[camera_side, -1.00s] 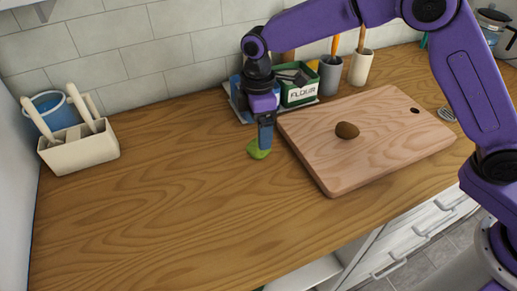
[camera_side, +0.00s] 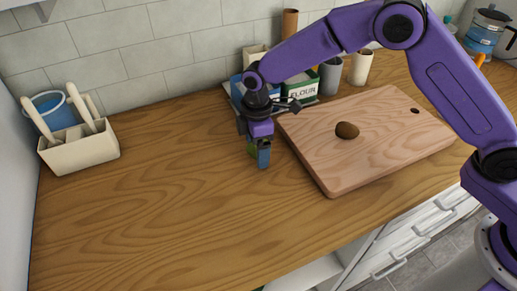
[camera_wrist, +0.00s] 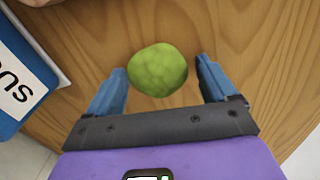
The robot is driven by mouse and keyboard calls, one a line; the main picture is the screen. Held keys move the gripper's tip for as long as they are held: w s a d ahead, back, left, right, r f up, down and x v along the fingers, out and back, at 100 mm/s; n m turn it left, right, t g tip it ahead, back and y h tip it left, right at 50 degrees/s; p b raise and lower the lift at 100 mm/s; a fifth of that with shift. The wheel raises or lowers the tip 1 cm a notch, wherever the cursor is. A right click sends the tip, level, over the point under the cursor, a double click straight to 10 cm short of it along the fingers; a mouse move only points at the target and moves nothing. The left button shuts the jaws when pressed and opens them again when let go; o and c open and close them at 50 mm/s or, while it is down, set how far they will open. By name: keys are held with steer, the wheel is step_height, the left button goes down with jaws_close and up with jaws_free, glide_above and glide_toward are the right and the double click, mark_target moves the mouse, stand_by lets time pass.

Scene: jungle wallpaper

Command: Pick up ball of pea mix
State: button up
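The ball of pea mix (camera_wrist: 158,70) is a lumpy green ball on the wooden counter. In the wrist view it lies between the tips of my gripper's two blue fingers (camera_wrist: 161,70), with a visible gap on each side, wider on the right. In the side view my gripper (camera_side: 260,155) points down at the counter left of the cutting board. There it hides most of the ball, with only a bit of green (camera_side: 251,148) showing beside the fingers. My gripper is open and holds nothing.
A cutting board (camera_side: 370,165) with a brown lump (camera_side: 347,130) lies just right of my gripper. Behind stand a flour box (camera_side: 302,88) and cups (camera_side: 330,77). A blue box (camera_wrist: 22,85) is close in the wrist view. A utensil holder (camera_side: 80,148) is far left; the counter's left middle is clear.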

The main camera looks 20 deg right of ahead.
steer(key=c, duration=0.9)
steer(key=shift+r, duration=0.15)
